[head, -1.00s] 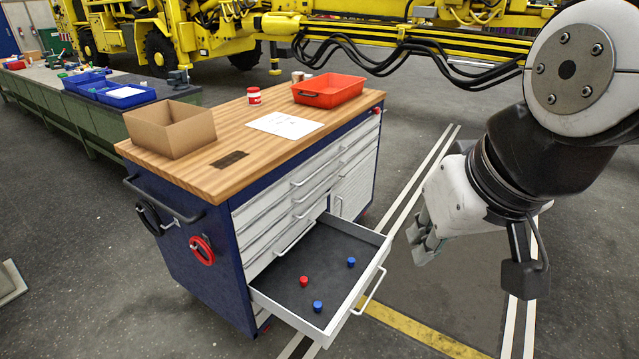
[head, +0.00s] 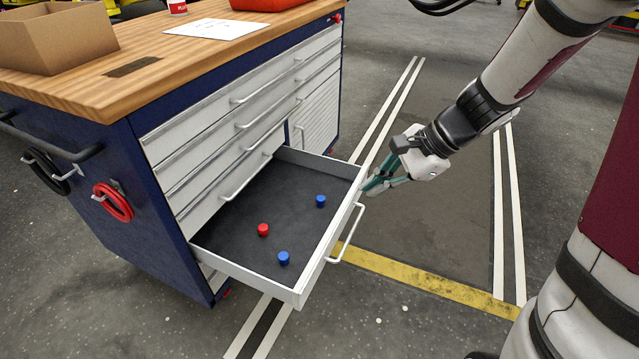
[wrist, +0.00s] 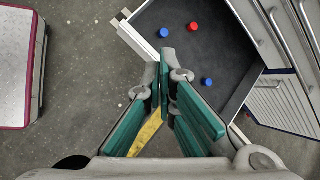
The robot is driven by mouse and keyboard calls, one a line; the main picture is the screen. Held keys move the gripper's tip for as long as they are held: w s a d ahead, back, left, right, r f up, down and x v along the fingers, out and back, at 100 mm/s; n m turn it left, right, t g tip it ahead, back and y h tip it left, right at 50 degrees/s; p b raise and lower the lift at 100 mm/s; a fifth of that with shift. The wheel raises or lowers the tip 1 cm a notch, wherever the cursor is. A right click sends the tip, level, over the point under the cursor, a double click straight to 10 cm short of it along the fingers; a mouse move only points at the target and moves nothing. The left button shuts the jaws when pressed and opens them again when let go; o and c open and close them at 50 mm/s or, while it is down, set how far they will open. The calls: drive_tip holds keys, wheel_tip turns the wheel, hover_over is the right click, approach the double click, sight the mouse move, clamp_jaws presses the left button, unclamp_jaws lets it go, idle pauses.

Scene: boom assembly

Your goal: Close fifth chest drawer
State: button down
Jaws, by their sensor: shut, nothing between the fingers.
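The blue chest (head: 160,215) stands at the left in the head view with a column of white drawers. A low drawer (head: 331,232) is pulled far out, with a dark floor holding one red and two blue caps. Its white bar handle (head: 346,236) is on the outer front. My gripper (head: 370,188) has green finger pads and is beside the drawer's outer right corner, shut and empty. In the wrist view the fingers (wrist: 165,55) meet over the drawer's edge region, and the open drawer (wrist: 148,38) lies beyond them. Whether they touch the drawer cannot be told.
The drawers above (head: 236,125) are shut. The wooden top holds a cardboard box (head: 55,38), a paper (head: 203,28) and a red tray (head: 262,3). Bare floor with a yellow stripe (head: 430,287) lies in front and to the right of the drawer.

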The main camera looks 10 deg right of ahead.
drive_tip(key=w+d+f+m+t+b, duration=0.1)
drive_tip(key=w+d+f+m+b, duration=0.15)
drive_tip(key=f, duration=0.55)
drive_tip(key=w+d+f+m+y+b, duration=0.15)
drive_tip(key=f+m+b, duration=0.25)
drive_tip(key=f, duration=0.5)
drive_tip(key=w+d+f+m+t+h+b, duration=0.1)
drive_tip(key=w+d+f+m+b, duration=0.25)
drive_tip(key=f, duration=0.45)
drive_tip(key=b, duration=0.5)
approach(331, 241)
drive_tip(key=shift+n, duration=0.3)
drive_tip(key=x, duration=0.4)
drive_tip(key=shift+s+d+f, duration=0.2)
drive_tip(key=shift+s+f, duration=0.05)
drive_tip(key=shift+f, duration=0.15)
drive_tip(key=shift+w+a+r, duration=0.1)
drive_tip(key=shift+w+a, duration=0.15)
drive_tip(key=shift+a, duration=0.1)
drive_tip(key=shift+a, duration=0.1)
